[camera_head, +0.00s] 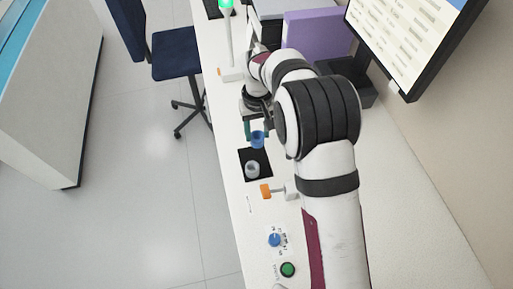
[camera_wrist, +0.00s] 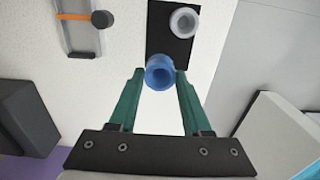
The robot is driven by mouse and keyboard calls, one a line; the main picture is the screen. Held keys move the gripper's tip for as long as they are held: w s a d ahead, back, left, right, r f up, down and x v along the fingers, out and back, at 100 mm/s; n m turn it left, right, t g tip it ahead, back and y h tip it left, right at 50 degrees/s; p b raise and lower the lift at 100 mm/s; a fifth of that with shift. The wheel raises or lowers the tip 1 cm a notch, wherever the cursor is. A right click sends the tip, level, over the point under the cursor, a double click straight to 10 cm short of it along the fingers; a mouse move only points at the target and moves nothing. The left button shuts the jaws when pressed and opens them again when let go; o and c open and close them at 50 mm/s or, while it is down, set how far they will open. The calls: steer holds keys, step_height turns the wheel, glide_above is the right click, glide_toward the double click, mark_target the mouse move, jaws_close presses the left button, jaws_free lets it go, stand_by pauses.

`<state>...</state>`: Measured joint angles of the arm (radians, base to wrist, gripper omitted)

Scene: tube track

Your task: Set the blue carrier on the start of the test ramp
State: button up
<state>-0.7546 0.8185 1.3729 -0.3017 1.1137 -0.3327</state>
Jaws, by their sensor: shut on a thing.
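The blue carrier (camera_head: 257,141) is a small round cup. In the wrist view the blue carrier (camera_wrist: 160,72) sits between the green fingertips of my gripper (camera_wrist: 159,76), which is shut on it. In the head view my gripper (camera_head: 252,130) holds it near the far edge of a black pad; I cannot tell how high above the bench it is. A clear channel-like piece with an orange bar (camera_wrist: 75,17) and a dark knob shows at the top left of the wrist view. I cannot tell whether it is the test ramp.
A pale grey cup (camera_head: 252,169) stands on the black pad (camera_head: 244,155), close to the blue carrier. An orange-ended piece (camera_head: 266,191), a blue knob (camera_head: 274,240) and a green button (camera_head: 288,270) are nearer on the narrow white bench. A monitor (camera_head: 415,40) and purple box (camera_head: 318,33) stand at right.

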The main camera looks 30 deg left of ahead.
steer(key=w+d+r, duration=0.3)
steer(key=w+d, duration=0.4)
steer(key=d, duration=0.4)
steer(key=shift+w+f, duration=0.15)
steer(key=shift+f, duration=1.45)
steer(key=shift+w+f, duration=0.1)
steer(key=shift+f, duration=1.5)
steer(key=shift+f, duration=0.15)
steer(key=o, duration=1.1)
step_height(320, 180, up, 16)
steer(key=shift+f, duration=0.1)
